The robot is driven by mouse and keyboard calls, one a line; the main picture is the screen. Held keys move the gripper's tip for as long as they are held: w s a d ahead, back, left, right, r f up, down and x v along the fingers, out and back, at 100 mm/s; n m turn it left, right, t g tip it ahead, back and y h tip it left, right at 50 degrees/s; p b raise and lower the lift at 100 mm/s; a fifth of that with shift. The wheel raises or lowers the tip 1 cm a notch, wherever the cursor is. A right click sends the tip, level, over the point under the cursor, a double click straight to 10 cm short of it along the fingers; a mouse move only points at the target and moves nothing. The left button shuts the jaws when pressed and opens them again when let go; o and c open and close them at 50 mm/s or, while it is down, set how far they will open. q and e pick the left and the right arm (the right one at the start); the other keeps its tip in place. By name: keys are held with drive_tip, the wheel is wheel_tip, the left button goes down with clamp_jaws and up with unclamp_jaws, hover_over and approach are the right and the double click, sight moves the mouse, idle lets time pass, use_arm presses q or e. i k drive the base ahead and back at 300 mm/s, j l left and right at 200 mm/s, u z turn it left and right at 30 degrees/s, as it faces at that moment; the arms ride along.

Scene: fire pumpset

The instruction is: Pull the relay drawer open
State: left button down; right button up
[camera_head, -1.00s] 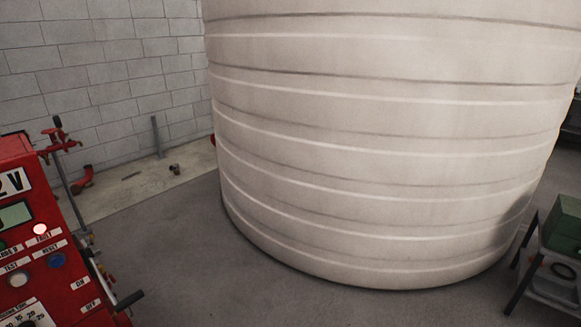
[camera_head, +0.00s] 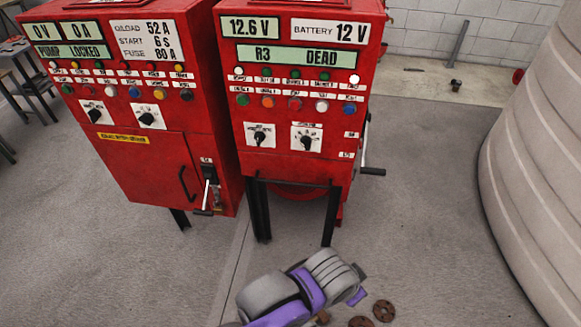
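The right red control cabinet (camera_head: 297,110) stands upright on legs, with a display reading "R3 DEAD" (camera_head: 292,56). Below it are rows of coloured buttons and two black rotary knobs (camera_head: 306,141). A dark horizontal bar (camera_head: 292,183) runs across its lower front edge. I cannot tell which part is the relay drawer; no part of the front visibly stands out as an open drawer. I make out neither of my grippers.
A left red cabinet (camera_head: 145,100) has a door with a black handle (camera_head: 186,184) and a lever. A purple-and-grey object (camera_head: 290,293), unclear what, fills the bottom centre, beside brown discs (camera_head: 384,310). A beige tank (camera_head: 535,150) stands right.

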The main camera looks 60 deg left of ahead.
sight(332, 172)
drive_tip(key=u, duration=2)
